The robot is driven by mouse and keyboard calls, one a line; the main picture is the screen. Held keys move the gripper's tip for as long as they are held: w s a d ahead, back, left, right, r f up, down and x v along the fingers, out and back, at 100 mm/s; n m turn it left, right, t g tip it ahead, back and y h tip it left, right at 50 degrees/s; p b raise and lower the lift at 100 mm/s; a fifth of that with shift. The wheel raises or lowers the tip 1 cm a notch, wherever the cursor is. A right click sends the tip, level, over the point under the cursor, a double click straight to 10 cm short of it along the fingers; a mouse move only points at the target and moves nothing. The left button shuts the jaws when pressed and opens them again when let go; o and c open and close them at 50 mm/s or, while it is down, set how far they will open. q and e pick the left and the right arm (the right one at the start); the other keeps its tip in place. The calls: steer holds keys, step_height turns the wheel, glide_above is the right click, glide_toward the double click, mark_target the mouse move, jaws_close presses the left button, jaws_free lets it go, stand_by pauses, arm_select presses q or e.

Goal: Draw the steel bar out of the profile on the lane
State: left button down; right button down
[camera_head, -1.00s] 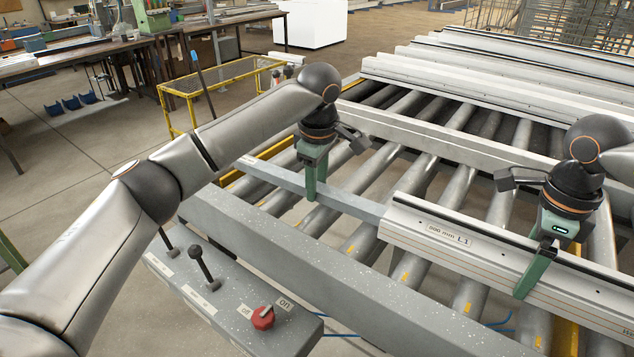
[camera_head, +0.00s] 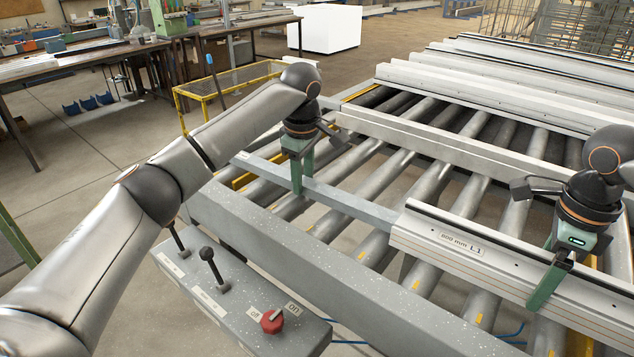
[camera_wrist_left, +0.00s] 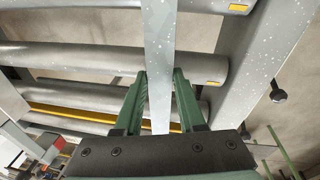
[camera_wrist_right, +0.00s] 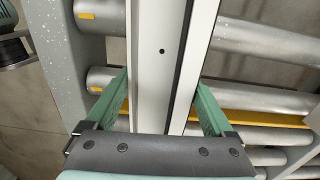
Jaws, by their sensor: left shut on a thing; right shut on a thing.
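The profile lies across the rollers of the lane. My left gripper (camera_head: 299,185) is shut on the bar near its free left end; the left wrist view shows the bar (camera_wrist_left: 160,60) between the green fingers (camera_wrist_left: 160,95). My right gripper (camera_head: 545,285) is shut on the profile near the right side; the right wrist view shows the profile (camera_wrist_right: 160,90) between its fingers. The bar's part inside the profile is hidden.
A grey speckled side rail (camera_head: 330,275) runs along the front of the rollers (camera_head: 395,190). A control box (camera_head: 230,300) with levers and a red switch (camera_head: 271,321) stands before it. More white profiles (camera_head: 480,95) lie behind. A yellow frame table (camera_head: 230,80) stands behind my left arm.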

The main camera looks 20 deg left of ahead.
arm_select(q)
steer(key=shift+w+a, duration=0.2)
steer(key=shift+a, duration=0.7)
steer(key=shift+w+a, duration=0.15)
steer(key=shift+a, duration=0.75)
steer(key=shift+c, duration=2.2)
jaws_free()
arm_select(e)
steer(key=shift+r, duration=0.1)
arm_select(q)
step_height(320, 180, up, 12)
steer(key=s+d, duration=0.1)
steer(key=shift+s, duration=0.4)
arm_select(e)
jaws_free()
